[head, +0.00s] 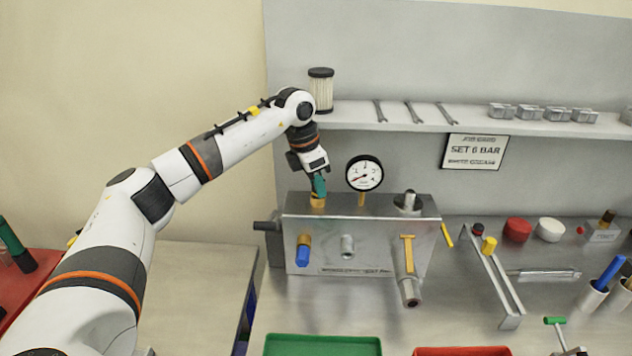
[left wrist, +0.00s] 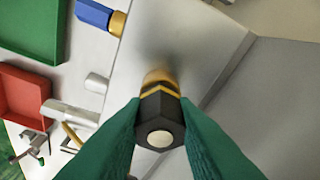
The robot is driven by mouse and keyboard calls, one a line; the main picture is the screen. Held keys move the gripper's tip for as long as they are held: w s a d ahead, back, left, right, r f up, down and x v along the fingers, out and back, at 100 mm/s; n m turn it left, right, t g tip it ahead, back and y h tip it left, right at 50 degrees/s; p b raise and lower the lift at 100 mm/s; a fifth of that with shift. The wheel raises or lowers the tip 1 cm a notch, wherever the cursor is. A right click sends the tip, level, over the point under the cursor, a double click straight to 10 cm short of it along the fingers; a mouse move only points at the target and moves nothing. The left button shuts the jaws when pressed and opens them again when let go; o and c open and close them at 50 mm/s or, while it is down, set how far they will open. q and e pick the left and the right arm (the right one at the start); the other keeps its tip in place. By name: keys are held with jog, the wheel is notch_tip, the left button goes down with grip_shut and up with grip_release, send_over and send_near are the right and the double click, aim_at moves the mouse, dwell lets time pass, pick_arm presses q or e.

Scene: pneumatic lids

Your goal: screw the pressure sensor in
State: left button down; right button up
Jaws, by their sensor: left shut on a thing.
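My left gripper (head: 319,186) reaches down to the left end of the top of the metal manifold block (head: 385,207). In the left wrist view the green fingers of the left gripper (left wrist: 162,120) are shut on the pressure sensor (left wrist: 160,112), a dark hexagonal body with a yellow band and a pale round end. A brass part (head: 318,201) shows below the fingertips and touches the block's top. The sensor stands about upright there; its thread is hidden. My right gripper does not show.
A dial gauge (head: 365,174) stands close to the right of my gripper. A blue-ended fitting (head: 303,250) and a yellow lever valve (head: 407,254) stick out of the block's front. A shelf (head: 480,122) runs behind and above. Green (head: 322,345) and red (head: 462,351) trays lie in front.

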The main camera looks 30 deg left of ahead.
pick_arm(q)
jog(key=m, duration=0.1)
jog(key=m+p, duration=0.1)
jog(key=m+g, duration=0.1)
jog(key=shift+s+d+f+m+h, duration=0.2)
jog(key=shift+d+f+m+h, duration=0.1)
jog(key=shift+d+h, duration=0.1)
jog(key=shift+f+m+g+p, duration=0.15)
jog(key=shift+m+g+p, duration=0.2)
jog(key=shift+m, duration=0.65)
jog(key=c, duration=1.5)
grip_release()
jog(key=o, duration=0.3)
jog(key=shift+s+d, duration=0.1)
jog(key=shift+o, duration=0.5)
jog(key=shift+d+r, duration=0.2)
jog(key=shift+r, duration=0.25)
jog(key=shift+a, duration=0.3)
jog(key=shift+c, duration=0.8)
